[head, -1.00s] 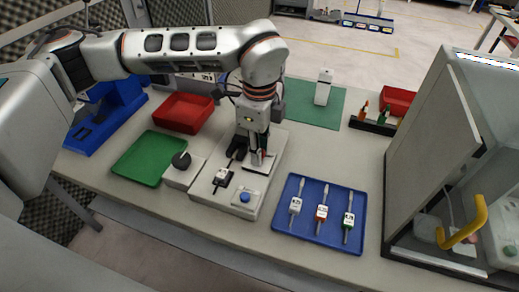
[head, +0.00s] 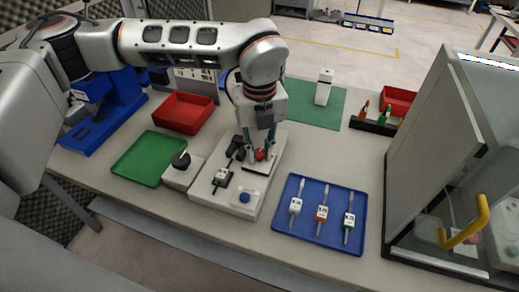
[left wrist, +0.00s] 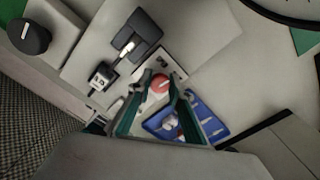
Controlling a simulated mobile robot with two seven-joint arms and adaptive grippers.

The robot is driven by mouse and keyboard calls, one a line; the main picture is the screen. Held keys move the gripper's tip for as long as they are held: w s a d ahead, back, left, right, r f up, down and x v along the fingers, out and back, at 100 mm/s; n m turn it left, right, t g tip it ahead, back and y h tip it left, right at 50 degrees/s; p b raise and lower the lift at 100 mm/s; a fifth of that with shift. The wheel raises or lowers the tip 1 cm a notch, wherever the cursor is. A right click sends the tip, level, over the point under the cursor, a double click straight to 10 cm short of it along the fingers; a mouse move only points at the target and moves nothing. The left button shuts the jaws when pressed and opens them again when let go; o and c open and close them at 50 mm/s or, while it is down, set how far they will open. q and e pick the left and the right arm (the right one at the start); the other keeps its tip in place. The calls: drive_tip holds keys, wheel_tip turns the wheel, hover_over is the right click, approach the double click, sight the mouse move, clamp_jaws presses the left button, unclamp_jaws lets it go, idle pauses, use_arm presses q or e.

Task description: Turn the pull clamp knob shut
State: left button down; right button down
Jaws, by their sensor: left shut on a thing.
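The pull clamp knob is a small red round knob (head: 260,155) on the pale fixture plate (head: 212,199). In the left wrist view the red knob (left wrist: 161,83) shows a pale line on its top. My left gripper (head: 259,152) points down from above, its two fingers on either side of the knob. In the left wrist view my left gripper (left wrist: 162,86) is shut on the knob, with its green-padded fingertips at the knob's sides. The fingers partly hide the knob and the plate around it. My right gripper is out of view.
A black clamp block (head: 236,149), a white-tagged connector (head: 222,177) and a blue button (head: 245,197) are close by on the plate. A black dial (head: 181,159) stands left. A blue tray (head: 283,222) holds three tagged tools. An open cabinet door (head: 430,150) stands right.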

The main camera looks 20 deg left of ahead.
sight(259, 152)
use_arm(q)
drive_tip(key=m, duration=0.6)
drive_tip(key=shift+m, duration=0.3)
idle(0.5)
drive_tip(key=c, duration=1.8)
unclamp_jaws()
wheel_tip(259, 152, up, 12)
drive_tip(key=shift+r, duration=0.1)
